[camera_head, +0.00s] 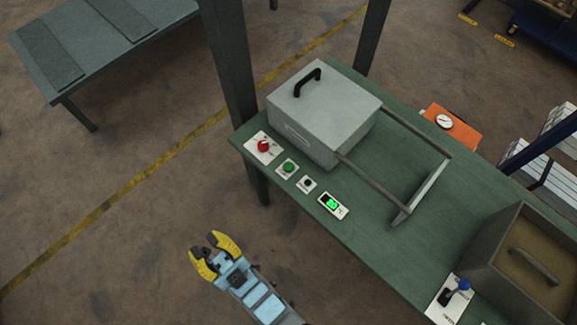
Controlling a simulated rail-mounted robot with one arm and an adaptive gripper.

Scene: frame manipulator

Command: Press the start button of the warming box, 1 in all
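The warming box (318,112) is a grey box with a black handle on top, standing on a green table. In front of it, along the table edge, are a red knob (263,146) on a white plate, a green button (288,167), a small black button or knob (307,184) and a display (332,205) with green digits. Which one is the start button is not readable; the labels are too small. My gripper (209,254) has yellow fingers, spread apart with nothing between them. It is off the table's edge, below and left of the controls, touching nothing.
Two rails and a crossbar (420,192) extend right of the box. A brown box (528,265) and a blue-knobbed lever (461,286) are at the lower right. A dark post (229,60) rises behind the table's left end. The space between my gripper and the controls looks clear.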

